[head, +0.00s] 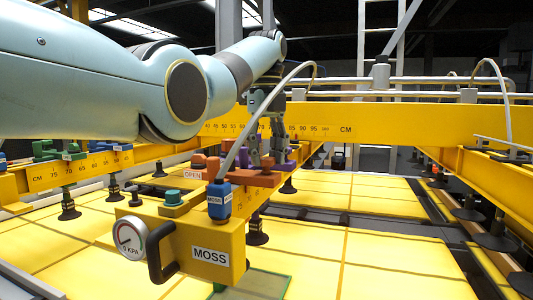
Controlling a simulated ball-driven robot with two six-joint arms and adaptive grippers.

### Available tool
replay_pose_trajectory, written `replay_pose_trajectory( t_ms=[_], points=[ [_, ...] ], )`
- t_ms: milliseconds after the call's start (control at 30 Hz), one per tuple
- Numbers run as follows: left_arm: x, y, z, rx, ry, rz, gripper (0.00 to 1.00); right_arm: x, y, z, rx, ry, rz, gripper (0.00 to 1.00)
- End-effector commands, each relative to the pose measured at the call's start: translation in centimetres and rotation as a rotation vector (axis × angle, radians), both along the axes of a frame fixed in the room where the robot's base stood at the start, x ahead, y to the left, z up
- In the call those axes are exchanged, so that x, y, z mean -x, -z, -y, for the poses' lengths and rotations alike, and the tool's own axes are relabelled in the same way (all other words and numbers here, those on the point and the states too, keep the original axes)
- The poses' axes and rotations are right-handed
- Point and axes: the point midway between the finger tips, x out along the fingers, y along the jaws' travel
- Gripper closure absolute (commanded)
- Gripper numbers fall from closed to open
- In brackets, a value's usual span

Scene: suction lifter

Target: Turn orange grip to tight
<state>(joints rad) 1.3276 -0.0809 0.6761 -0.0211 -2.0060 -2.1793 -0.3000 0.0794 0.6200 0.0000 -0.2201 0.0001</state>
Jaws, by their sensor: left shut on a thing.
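An orange grip (256,179) sits near the middle of the view, above the yellow lifter box (180,235) marked MOSS, close to the crossbeam. An "OPEN" label (193,175) shows to its left, beside another orange-brown part (207,163). My left gripper (268,160) comes down from above with its fingers at the orange grip and is shut on it. The fingers and a pale hose hide part of the grip. I cannot make out a "tight" mark. My right gripper is out of view.
Green grips (60,148) stand at left. A yellow scaled beam (400,124) crosses behind. Suction cups (496,236) hang at right over yellow panels.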

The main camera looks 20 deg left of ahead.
Motion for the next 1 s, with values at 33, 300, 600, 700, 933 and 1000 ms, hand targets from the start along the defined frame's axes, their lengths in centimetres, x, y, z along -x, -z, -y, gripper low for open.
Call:
replay_pose_trajectory(
  t_ms=[33, 300, 600, 700, 933, 1000],
  points=[
    [-0.1, -0.21, -0.02, 0.0, 0.001, 0.006, 0.95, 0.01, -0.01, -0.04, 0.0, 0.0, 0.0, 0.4],
    [-0.08, -0.17, -0.02, 0.0, 0.0, 0.005, 0.45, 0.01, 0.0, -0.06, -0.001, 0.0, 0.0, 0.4],
    [-0.03, -0.06, 0.0, 0.0, -0.001, 0.001, 0.4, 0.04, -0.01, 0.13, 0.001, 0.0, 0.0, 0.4],
    [-0.03, -0.04, 0.0, 0.0, -0.001, 0.001, 0.4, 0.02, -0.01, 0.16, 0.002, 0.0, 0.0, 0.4],
    [-0.02, -0.02, 0.0, 0.0, -0.058, 0.001, 0.4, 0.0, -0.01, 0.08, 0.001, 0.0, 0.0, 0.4],
    [-0.03, -0.02, 0.01, 0.0, -0.123, 0.001, 0.4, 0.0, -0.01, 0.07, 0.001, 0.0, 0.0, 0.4]
  ],
)
